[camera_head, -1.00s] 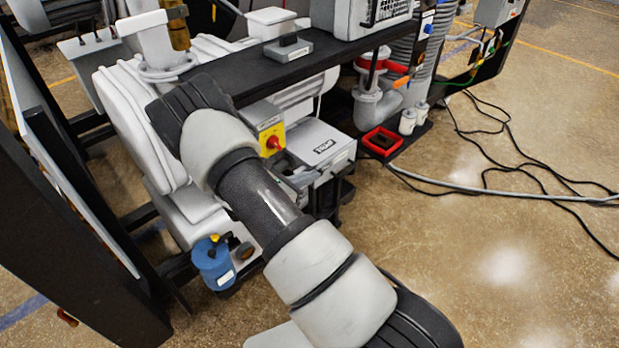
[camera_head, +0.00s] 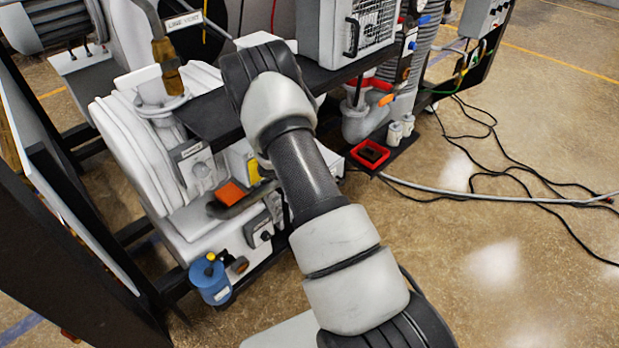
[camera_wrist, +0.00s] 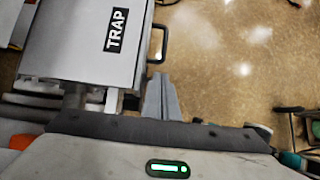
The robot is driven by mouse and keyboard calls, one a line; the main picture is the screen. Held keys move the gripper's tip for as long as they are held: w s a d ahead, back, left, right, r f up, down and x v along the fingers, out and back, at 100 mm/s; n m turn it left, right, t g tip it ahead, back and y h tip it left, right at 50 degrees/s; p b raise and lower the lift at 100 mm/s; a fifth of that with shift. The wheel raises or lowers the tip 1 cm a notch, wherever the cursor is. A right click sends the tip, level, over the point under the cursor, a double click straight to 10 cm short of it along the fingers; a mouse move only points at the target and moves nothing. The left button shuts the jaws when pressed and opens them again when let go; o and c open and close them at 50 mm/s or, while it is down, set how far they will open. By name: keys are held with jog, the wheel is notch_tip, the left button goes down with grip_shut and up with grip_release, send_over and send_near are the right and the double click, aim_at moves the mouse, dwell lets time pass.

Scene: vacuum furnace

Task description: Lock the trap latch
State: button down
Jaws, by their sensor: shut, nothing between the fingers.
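The trap is a pale grey box with a black "TRAP" label (camera_wrist: 115,30) at the upper left of the wrist view. A black bracket-like loop (camera_wrist: 159,45) stands out from its right side; I cannot tell for sure if this is the latch. My gripper (camera_wrist: 162,78) is shut and empty, its fingers just below and beside the box's lower right corner, apart from the loop in the picture. In the head view my arm covers most of the trap, and my gripper is hidden.
A black shelf (camera_head: 210,115) runs above. A red tray (camera_head: 370,154) and cables lie to the right; open floor (camera_head: 490,260) extends beyond.

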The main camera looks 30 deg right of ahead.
jog(key=shift+d+r+y+p, duration=0.35)
jog(key=shift+y+p, duration=0.15)
jog(key=shift+p, duration=0.35)
jog(key=shift+w+d+f+y+b, duration=0.15)
jog(key=shift+f+b, duration=0.05)
jog(key=shift+f, duration=0.25)
jog(key=shift+w+d+f+y+b, duration=0.1)
jog(key=shift+f+y+b, duration=0.05)
jog(key=shift+f, duration=0.3)
jog(key=shift+w+d+f+b, duration=0.1)
jog(key=shift+d+f+b, duration=0.15)
jog(key=shift+b, duration=0.2)
jog(key=shift+d, duration=0.15)
